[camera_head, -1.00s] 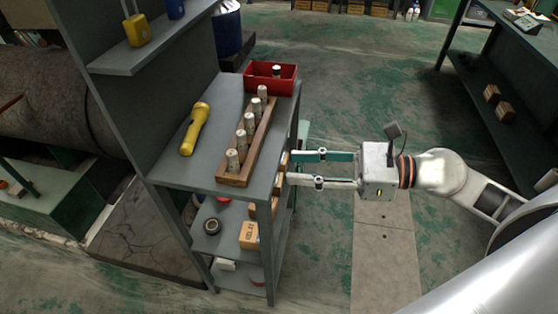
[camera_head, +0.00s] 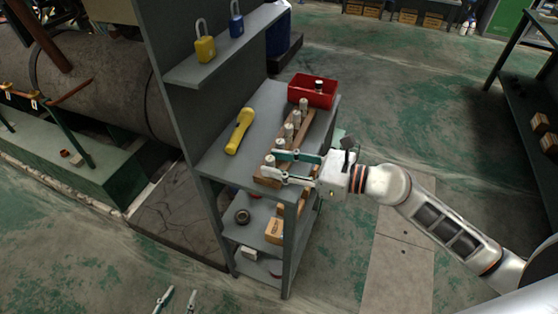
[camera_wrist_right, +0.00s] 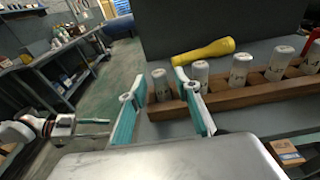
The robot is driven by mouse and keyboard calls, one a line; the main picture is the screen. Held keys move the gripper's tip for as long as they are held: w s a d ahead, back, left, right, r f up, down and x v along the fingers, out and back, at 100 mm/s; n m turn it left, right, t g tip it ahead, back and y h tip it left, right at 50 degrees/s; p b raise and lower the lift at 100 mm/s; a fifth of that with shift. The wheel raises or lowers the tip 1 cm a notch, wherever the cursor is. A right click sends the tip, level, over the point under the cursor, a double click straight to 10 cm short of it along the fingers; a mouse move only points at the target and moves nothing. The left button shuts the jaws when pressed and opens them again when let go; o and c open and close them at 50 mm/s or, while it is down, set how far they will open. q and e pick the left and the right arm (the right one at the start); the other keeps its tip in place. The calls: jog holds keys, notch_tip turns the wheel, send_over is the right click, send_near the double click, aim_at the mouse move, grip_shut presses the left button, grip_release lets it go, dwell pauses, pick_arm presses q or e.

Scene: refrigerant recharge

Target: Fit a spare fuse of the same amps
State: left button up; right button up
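A wooden rack (camera_head: 265,181) on the grey shelf unit holds several upright pale cylindrical fuses; their amp markings are too small to read. My right gripper (camera_head: 270,164) is open at the rack's near end. In the right wrist view, the end fuse (camera_wrist_right: 160,85) stands between its fingers (camera_wrist_right: 160,80), with gaps on both sides. The neighbouring fuse (camera_wrist_right: 200,74) stands just beyond the right-hand finger. A red bin (camera_head: 312,92) behind the rack has one dark-topped fuse (camera_head: 319,85) showing in it. My left gripper (camera_head: 178,299) shows at the bottom edge, fingertips apart and empty.
A yellow flashlight (camera_head: 239,131) lies left of the rack. Yellow (camera_head: 205,49) and blue (camera_head: 237,25) padlocks stand on the upper shelf. Lower shelves hold a cardboard box (camera_head: 274,231) and a dark round part (camera_head: 242,216).

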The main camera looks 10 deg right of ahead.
grip_shut()
jog(key=shift+r, duration=0.15)
jog(key=shift+r+p, duration=1.4)
jog(key=shift+p, duration=0.15)
jog(key=shift+s+d+f, duration=0.15)
jog(key=shift+s+d, duration=0.1)
jog(key=shift+d, duration=0.15)
jog(key=shift+f+b+v, duration=0.15)
jog(key=shift+b+v, duration=0.45)
jog(key=shift+v, duration=0.3)
jog(key=shift+f+b+v, duration=0.15)
jog(key=shift+b+v, duration=0.4)
jog(key=shift+v, duration=0.35)
jog(key=b+v, duration=0.2)
jog(key=v, duration=0.1)
jog(key=shift+s+d+f, duration=0.15)
jog(key=shift+s+d, duration=0.05)
jog(key=shift+d, duration=0.05)
